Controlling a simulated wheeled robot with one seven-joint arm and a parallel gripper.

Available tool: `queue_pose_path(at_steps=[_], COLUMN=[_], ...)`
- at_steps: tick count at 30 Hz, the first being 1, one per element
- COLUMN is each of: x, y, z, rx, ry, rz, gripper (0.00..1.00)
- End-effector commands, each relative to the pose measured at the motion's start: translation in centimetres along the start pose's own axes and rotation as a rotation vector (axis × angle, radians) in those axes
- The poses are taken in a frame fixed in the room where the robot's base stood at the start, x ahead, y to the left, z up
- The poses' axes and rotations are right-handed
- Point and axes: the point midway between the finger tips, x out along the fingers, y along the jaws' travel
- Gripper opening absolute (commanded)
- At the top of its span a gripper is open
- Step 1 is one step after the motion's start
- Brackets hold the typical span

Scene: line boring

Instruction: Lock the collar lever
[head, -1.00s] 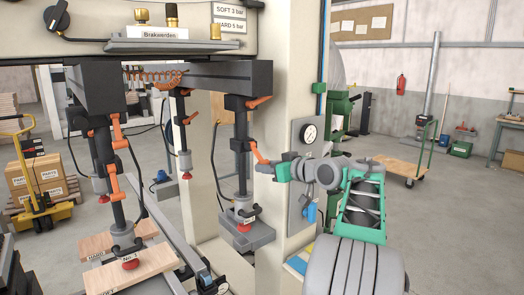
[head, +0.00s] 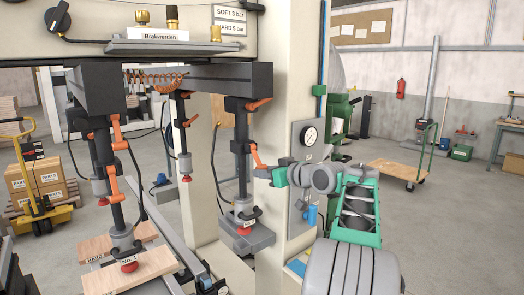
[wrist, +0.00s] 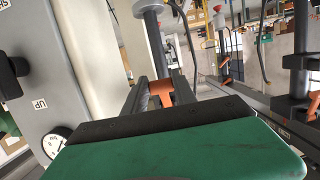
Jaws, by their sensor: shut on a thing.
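The orange collar lever (head: 256,157) sticks out from the dark collar (head: 240,145) on the column of the right-hand boring unit, labelled No.2. It slants down and to the right. My gripper (head: 264,172) is at the lever's free end, coming from the right. In the wrist view the orange lever (wrist: 160,92) shows between my two dark fingers (wrist: 158,90), which are shut on it. The green gripper body hides the near part of the fingers there.
A second orange lever (head: 259,103) sits higher on the same column. The pale machine post with a pressure gauge (head: 309,135) stands close behind my gripper. The left boring unit (head: 115,170) stands over wooden boards (head: 150,265). Open floor lies to the right.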

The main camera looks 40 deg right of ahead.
Motion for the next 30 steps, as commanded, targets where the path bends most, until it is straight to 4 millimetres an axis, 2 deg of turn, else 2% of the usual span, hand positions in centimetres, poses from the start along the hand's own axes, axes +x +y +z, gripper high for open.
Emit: queue_pose_path(at_steps=[9,20,26,27,30], x=[1.6,1.8,2.7,2.9,2.8], y=[-0.1,0.0,-0.1,0.0,0.0], z=[0.8,0.8,0.8,0.8,0.8], rx=[0.001,0.001,0.001,0.001,0.001], ry=[-0.002,-0.002,-0.002,-0.001,-0.001], rz=[-0.002,-0.001,-0.002,-0.001,0.0], gripper=[0.0,0.0,0.0,0.34,0.42])
